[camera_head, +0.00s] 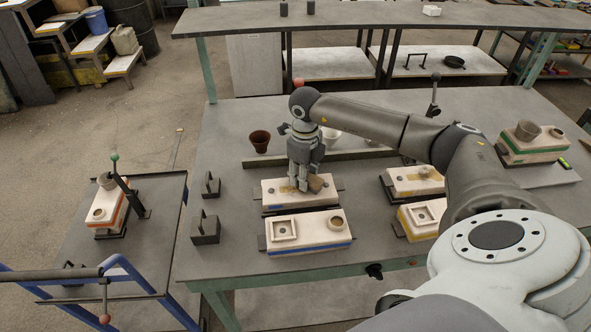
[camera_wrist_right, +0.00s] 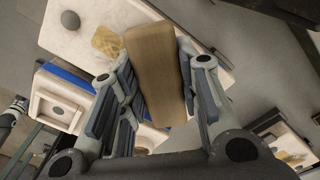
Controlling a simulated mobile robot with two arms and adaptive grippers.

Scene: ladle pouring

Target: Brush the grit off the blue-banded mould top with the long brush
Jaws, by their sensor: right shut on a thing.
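My right gripper (camera_head: 302,186) is low over the rear pale mould block (camera_head: 274,196) in the middle of the bench. It is shut on the brush, whose tan wooden block shows in the wrist view (camera_wrist_right: 157,75) and beside the fingers in the head view (camera_head: 321,183). The brush's bristles are hidden, so contact cannot be told. In the wrist view a yellowish grit patch (camera_wrist_right: 108,41) lies on the pale top (camera_wrist_right: 90,20) beside the brush, near a dark round hole. My left gripper is out of view.
In front stands another blue-banded mould (camera_head: 325,242) with a square basin and round cup. Yellow-banded moulds (camera_head: 415,181) are to the right, a green-banded one (camera_head: 530,153) beyond. A brown pot (camera_head: 260,141) stands behind left. Dark brackets (camera_head: 205,228) stand at left.

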